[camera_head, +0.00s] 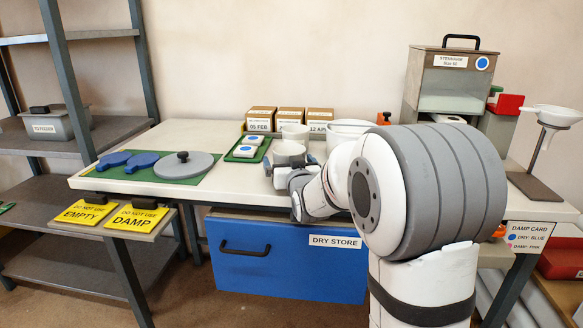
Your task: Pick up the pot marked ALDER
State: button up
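No ALDER marking can be read in this view. A small white pot (296,132) stands on the table in front of the cartons. A greyish round vessel (289,150) sits just in front of it, close to my wrist. A wider white tub (350,128) is to the right, partly hidden behind my arm. My arm reaches left over the table's front edge. My gripper (277,171) is at its far end, beside the greyish vessel and mostly hidden by my wrist. I cannot tell if its fingers are open or touch the vessel.
A green tray (234,155) holds white items with blue dots. Left of it, a green mat (183,180) carries blue paddles and a grey lid (187,166). Labelled cartons (291,114) line the back. A STEKHAM box (455,75) and a funnel stand (540,155) are right.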

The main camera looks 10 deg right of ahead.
jog(key=shift+c, duration=0.6)
jog(key=c, duration=0.9)
jog(key=shift+c, duration=0.4)
jog(key=shift+r, duration=0.2)
